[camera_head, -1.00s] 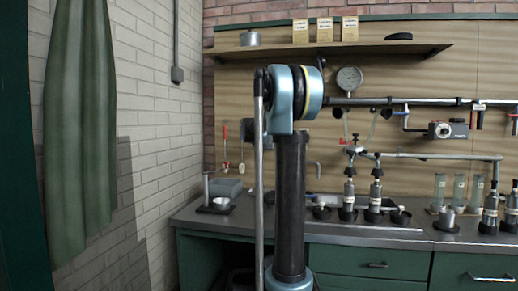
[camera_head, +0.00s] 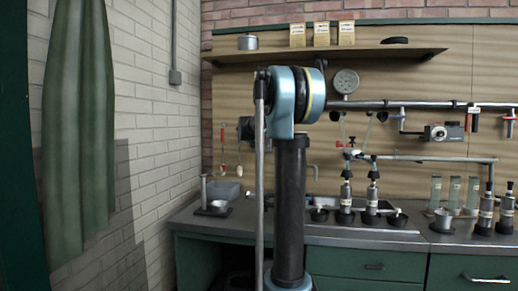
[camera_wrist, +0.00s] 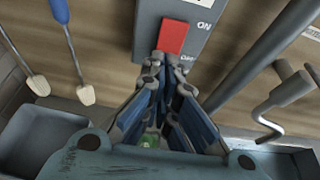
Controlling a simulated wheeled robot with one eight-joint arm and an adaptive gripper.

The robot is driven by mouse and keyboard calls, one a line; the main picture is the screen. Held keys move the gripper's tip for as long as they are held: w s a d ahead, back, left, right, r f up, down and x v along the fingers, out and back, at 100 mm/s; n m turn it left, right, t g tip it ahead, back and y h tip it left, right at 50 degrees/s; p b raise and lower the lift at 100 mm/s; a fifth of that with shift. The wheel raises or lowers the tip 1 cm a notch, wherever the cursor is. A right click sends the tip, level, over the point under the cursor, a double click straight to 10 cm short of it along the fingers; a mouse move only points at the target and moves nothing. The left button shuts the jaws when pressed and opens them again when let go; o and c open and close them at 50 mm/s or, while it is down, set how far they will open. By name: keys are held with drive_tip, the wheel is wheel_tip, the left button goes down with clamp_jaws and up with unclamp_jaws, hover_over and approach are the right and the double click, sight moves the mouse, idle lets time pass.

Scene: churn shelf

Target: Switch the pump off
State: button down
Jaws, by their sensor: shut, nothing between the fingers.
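In the wrist view a grey switch box (camera_wrist: 205,50) is on the wooden back panel, with a red rocker (camera_wrist: 173,37) marked ON at its upper right and OFF at its lower right. My gripper (camera_wrist: 170,80) is shut and empty, its tips just below the rocker's lower, OFF edge. I cannot tell whether the tips touch the box or which way the rocker is tipped. In the head view my arm hides the area around the switch, and the fingertips do not show there.
In the wrist view a thick grey pipe (camera_wrist: 265,55) and a bent tap (camera_wrist: 280,97) are to the right. Two hanging spoons (camera_wrist: 70,45) are to the left, above a grey basin (camera_wrist: 45,138). The head view shows the wall shelf (camera_head: 350,51) and steel counter (camera_head: 330,232).

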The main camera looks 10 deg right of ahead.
drive_tip(key=v, duration=1.1)
drive_tip(key=shift+s+r, duration=0.15)
drive_tip(key=shift+r, duration=0.2)
drive_tip(key=shift+s+d+f+g, duration=0.2)
drive_tip(key=shift+s+f+g, duration=0.3)
drive_tip(key=shift+s+f, duration=0.15)
drive_tip(key=shift+w, duration=0.1)
drive_tip(key=shift+w+r+x, duration=0.1)
drive_tip(key=shift+r+x, duration=0.05)
drive_tip(key=shift+x, duration=2.15)
drive_tip(key=shift+w+r+x, duration=0.1)
drive_tip(key=shift+r+x, duration=0.05)
drive_tip(key=shift+x, duration=2.1)
drive_tip(key=shift+w+r+x, duration=0.1)
drive_tip(key=shift+r+x, duration=0.05)
drive_tip(key=shift+x, duration=2.15)
